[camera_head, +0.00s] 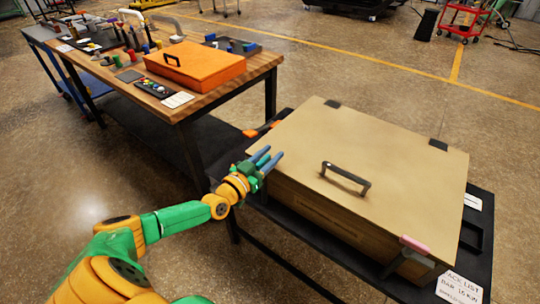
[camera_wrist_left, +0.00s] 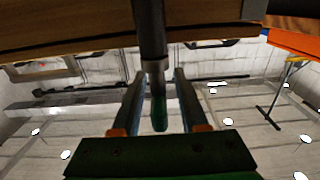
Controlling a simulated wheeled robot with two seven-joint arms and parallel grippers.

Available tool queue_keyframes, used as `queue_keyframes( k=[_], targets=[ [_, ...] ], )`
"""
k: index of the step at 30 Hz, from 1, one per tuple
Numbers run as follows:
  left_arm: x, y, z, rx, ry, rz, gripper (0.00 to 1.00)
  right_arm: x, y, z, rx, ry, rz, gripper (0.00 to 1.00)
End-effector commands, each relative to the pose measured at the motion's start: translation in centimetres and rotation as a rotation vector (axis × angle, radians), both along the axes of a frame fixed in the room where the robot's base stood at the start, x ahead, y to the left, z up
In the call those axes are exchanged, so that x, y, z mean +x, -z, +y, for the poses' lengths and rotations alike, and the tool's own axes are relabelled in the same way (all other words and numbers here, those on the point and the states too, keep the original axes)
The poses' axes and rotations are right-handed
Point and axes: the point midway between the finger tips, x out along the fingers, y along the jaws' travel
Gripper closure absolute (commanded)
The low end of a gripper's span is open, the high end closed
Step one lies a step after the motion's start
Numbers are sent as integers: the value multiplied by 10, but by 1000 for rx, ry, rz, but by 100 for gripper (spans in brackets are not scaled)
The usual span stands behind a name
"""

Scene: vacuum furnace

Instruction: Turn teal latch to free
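The tan furnace box (camera_head: 375,155) has a closed lid with a black handle (camera_head: 345,180). My left gripper (camera_head: 266,158) is at the box's left front corner, its blue-grey fingers pointing at the box. In the left wrist view the teal latch (camera_wrist_left: 159,112) shows as a dark bar with a teal-green end. It lies between the two fingers of my left gripper (camera_wrist_left: 158,100), with a visible gap on each side, so the gripper is open around it. In the head view the latch is mostly hidden by the fingers. My right gripper is out of view.
A pink-handled latch (camera_head: 414,244) sits at the box's right front. The box stands on a black table (camera_head: 478,262) with a paper note (camera_head: 459,288). A wooden workbench (camera_head: 180,105) with an orange case (camera_head: 195,66) is at the back left.

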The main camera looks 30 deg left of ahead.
Motion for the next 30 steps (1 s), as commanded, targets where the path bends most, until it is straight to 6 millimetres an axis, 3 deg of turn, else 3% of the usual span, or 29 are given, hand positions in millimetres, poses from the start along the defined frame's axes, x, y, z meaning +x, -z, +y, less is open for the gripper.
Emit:
queue_keyframes(
  k=[1,4,16,30],
  targets=[
    [0,0,0,0,0,0,73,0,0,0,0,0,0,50],
    [0,0,0,0,0,0,100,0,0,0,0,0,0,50],
    [0,-3,0,-3,-29,1,100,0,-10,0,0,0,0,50],
    [-2,-4,9,-7,-374,7,100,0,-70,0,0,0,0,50]
  ],
)
